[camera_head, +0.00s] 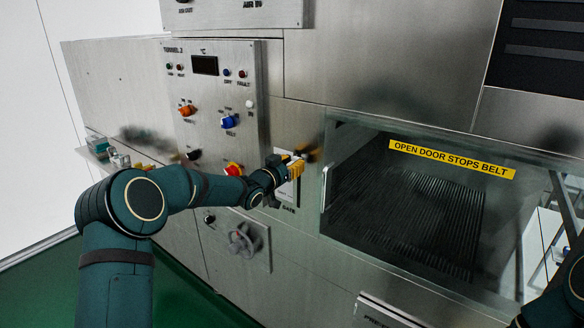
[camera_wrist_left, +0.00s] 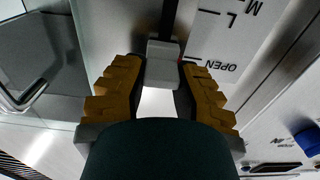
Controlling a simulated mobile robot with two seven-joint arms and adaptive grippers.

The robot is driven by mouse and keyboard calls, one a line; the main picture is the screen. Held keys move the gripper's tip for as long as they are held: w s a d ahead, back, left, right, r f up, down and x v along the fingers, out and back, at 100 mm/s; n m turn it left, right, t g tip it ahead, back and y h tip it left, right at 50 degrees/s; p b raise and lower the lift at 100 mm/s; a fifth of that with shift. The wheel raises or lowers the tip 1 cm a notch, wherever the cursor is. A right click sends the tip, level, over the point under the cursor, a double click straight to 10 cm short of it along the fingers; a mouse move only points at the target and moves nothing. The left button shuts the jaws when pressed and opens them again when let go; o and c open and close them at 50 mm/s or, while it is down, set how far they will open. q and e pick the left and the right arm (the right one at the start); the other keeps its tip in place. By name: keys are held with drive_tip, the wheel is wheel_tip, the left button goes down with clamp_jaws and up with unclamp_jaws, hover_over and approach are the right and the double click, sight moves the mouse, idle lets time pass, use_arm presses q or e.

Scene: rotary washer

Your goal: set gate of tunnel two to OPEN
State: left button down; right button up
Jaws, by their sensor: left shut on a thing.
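The gate lever of tunnel two is a pale grey block (camera_wrist_left: 163,66) on a dark slot (camera_wrist_left: 171,18) in a white scale plate (camera_wrist_left: 240,35). In the left wrist view the block lies level with the printed word OPEN, with the letters L and M farther along the slot. My left gripper (camera_wrist_left: 161,83) is shut on the block, a yellow ribbed finger on each side. In the head view my left gripper (camera_head: 291,168) is at the gate plate (camera_head: 286,193), above the word GATE, and hides most of the lever.
The TUNNEL 2 panel (camera_head: 215,130) with coloured knobs is left of the gate plate. A glass door (camera_head: 420,200) with a yellow warning strip (camera_head: 452,159) is to the right. A handwheel (camera_head: 242,241) sits below. Part of my right arm shows at bottom right.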

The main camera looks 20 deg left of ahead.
use_arm(q)
drive_tip(key=c, duration=0.7)
unclamp_jaws()
drive_tip(key=shift+w+f, duration=0.1)
drive_tip(key=shift+f, duration=0.1)
drive_tip(key=shift+o, duration=0.2)
drive_tip(key=v, duration=1.2)
drive_tip(key=shift+r, duration=0.1)
